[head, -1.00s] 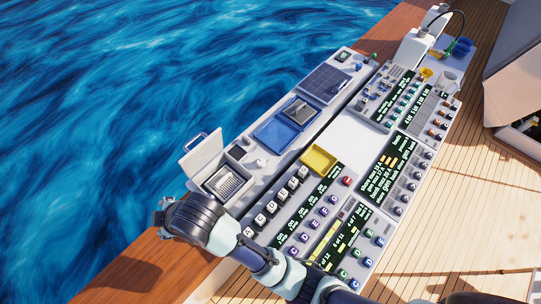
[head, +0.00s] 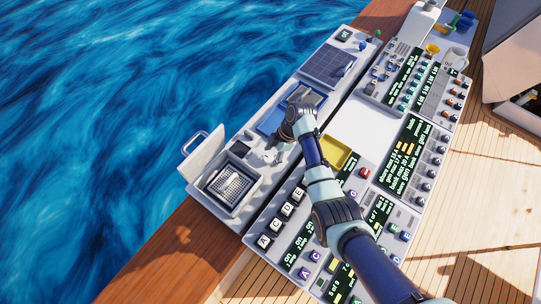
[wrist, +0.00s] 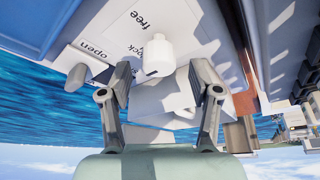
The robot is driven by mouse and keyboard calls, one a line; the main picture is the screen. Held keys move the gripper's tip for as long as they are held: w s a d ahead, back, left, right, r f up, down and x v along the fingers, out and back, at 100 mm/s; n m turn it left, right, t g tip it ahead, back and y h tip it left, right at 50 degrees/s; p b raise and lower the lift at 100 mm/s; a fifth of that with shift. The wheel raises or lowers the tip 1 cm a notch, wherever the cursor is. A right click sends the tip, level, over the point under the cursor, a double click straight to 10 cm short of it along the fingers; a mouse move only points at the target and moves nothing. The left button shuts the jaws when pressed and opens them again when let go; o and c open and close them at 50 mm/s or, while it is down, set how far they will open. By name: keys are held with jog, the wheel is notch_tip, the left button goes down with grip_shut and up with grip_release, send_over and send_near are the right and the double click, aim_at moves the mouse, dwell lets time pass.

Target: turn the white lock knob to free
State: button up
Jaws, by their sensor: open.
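The white lock knob (wrist: 158,52) shows in the wrist view, a rounded white cap with a small dark mark at its lower left edge. It stands out from a light panel printed "free", partly covered "lock", and "open". My gripper (wrist: 160,72) is open, with one finger to the left and one to the right of the knob, and gaps show on both sides. Whether the fingertips are level with the knob in depth I cannot tell. In the head view my gripper (head: 272,148) is over the light console strip beside the blue tray (head: 272,120), and I cannot make out the knob clearly there.
An open lidded box with a grating (head: 229,184) is at the lower left, its white lid (head: 203,160) raised. A yellow tray (head: 338,150) sits to the right of my wrist. Button panels and displays (head: 408,155) fill the right side. Water lies beyond the left edge.

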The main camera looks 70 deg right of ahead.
jog(key=shift+x, duration=1.05)
jog(key=c, duration=1.1)
jog(key=shift+c, duration=0.2)
